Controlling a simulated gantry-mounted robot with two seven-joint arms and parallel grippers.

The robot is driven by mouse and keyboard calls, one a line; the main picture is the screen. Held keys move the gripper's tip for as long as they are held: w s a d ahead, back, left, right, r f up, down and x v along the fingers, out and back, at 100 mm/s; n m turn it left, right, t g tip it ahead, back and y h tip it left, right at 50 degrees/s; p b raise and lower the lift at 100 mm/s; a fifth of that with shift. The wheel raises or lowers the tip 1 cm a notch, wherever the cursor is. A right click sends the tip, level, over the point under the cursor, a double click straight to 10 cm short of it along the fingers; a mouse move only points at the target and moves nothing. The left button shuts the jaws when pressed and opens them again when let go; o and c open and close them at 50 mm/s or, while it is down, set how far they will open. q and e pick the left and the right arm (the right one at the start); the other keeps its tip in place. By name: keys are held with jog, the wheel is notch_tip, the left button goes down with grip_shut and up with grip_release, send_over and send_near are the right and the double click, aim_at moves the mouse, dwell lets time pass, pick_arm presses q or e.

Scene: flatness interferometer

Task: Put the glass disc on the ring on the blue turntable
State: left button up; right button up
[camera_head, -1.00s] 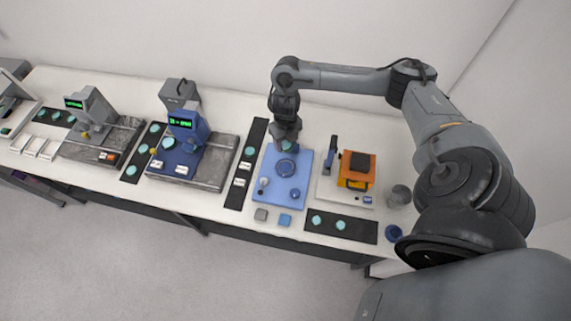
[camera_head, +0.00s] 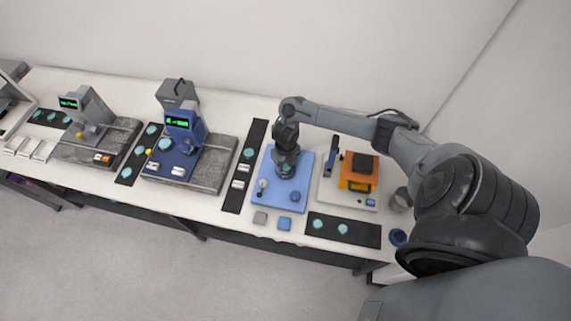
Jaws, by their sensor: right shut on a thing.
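The blue turntable base (camera_head: 268,199) is a flat blue plate right of the picture's middle, with a small knob and a dark blue round part on its front half. My right gripper (camera_head: 287,170) points down over the ring area in the middle of this plate. It is shut on the glass disc (camera_head: 285,170), of which only a small pale teal part shows below the fingers. The ring is mostly hidden under the gripper and disc, and I cannot tell whether the disc touches it. My left gripper is out of view.
Dark strips with teal discs lie left of the blue plate and in front right (camera_head: 371,236). An orange and black instrument (camera_head: 359,171) stands close on the right. Blue and grey gauge stands fill the left.

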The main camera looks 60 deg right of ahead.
jog(key=shift+f, duration=0.15)
jog(key=shift+f, duration=0.15)
jog(key=o, duration=1)
jog(key=shift+o, duration=0.2)
